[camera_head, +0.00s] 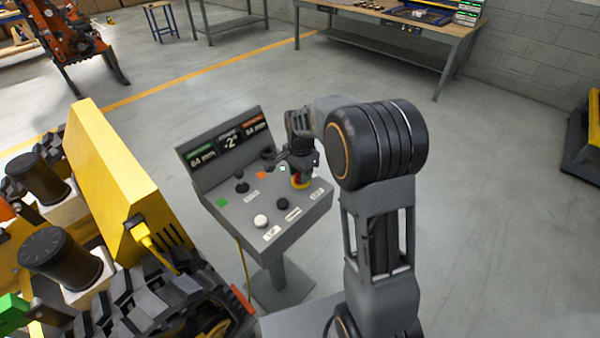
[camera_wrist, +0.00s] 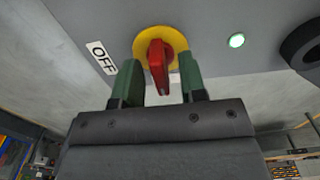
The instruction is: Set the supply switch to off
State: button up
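The supply switch is a red handle (camera_wrist: 160,68) on a round yellow plate (camera_wrist: 144,46). In the head view the red and yellow switch (camera_head: 300,182) is at the right part of the console's sloping top, partly hidden by my gripper (camera_head: 301,162). In the wrist view my gripper (camera_wrist: 160,82) has its two green fingers apart, one on each side of the handle, with a gap at both sides. The handle stands roughly upright in that picture. A white OFF label (camera_wrist: 101,57) lies left of the plate. A green lamp (camera_wrist: 236,40) glows to the right.
A yellow tracked carrier (camera_head: 118,180) stands close on the left.

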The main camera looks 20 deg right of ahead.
jog(key=shift+f, duration=0.15)
grip_shut()
dwell(0.4)
jog(key=shift+n, duration=0.3)
jog(key=n, duration=0.8)
jog(key=shift+n, duration=0.3)
jog(key=n, duration=0.4)
jog(key=shift+n, duration=2.2)
